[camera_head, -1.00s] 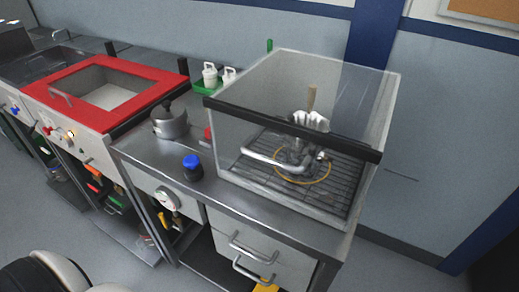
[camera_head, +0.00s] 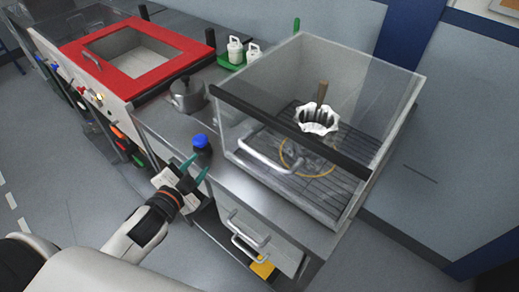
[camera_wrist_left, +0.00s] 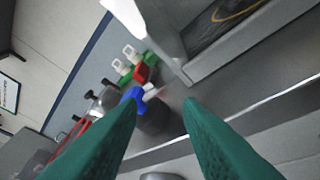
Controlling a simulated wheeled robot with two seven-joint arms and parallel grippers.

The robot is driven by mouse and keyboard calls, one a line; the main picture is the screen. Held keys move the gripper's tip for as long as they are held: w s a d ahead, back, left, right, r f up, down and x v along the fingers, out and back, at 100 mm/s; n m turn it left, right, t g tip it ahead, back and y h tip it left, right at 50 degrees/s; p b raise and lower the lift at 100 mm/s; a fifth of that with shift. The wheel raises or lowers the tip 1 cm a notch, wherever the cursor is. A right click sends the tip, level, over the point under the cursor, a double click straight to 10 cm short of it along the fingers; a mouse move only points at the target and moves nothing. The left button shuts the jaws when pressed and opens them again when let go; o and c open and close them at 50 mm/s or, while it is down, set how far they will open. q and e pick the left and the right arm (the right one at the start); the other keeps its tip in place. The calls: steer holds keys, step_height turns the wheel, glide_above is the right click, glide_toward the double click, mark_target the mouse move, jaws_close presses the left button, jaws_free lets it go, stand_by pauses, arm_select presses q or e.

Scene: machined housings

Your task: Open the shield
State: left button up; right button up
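The shield is a clear box-like cover (camera_head: 241,122) with a black bar along its front and a silver handle (camera_head: 262,156) on its front face. It is down over a grated tray on the steel bench. A white fluted piece (camera_head: 318,118) with a wooden-handled tool stands inside, seen through it. My left gripper (camera_head: 188,167) has green fingers spread apart and empty, in front of the bench edge, left of the handle. Its open fingers (camera_wrist_left: 160,112) also show in the left wrist view, with the shield's lower corner beyond. My right gripper is not in view.
A metal kettle (camera_head: 187,95), white bottles in a green tray (camera_head: 236,58) and a red-framed basin (camera_head: 140,47) lie farther left. Drawers (camera_head: 247,231) are below the shield.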

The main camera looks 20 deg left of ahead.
arm_select(q)
step_height(320, 180, up, 4)
steer(key=w+m+t+h, duration=0.1)
steer(key=m+t+h, duration=0.1)
steer(key=m+h, duration=0.15)
steer(key=m+g+h, duration=0.9)
steer(key=m+h, duration=0.5)
steer(key=m, duration=0.6)
glide_toward(260, 155)
steer(key=p+x, duration=0.4)
steer(key=x, duration=0.5)
steer(key=shift+f, duration=0.2)
steer(key=shift+w+d, duration=0.25)
steer(key=shift+d, duration=0.25)
steer(key=shift+f, duration=0.1)
jaws_close()
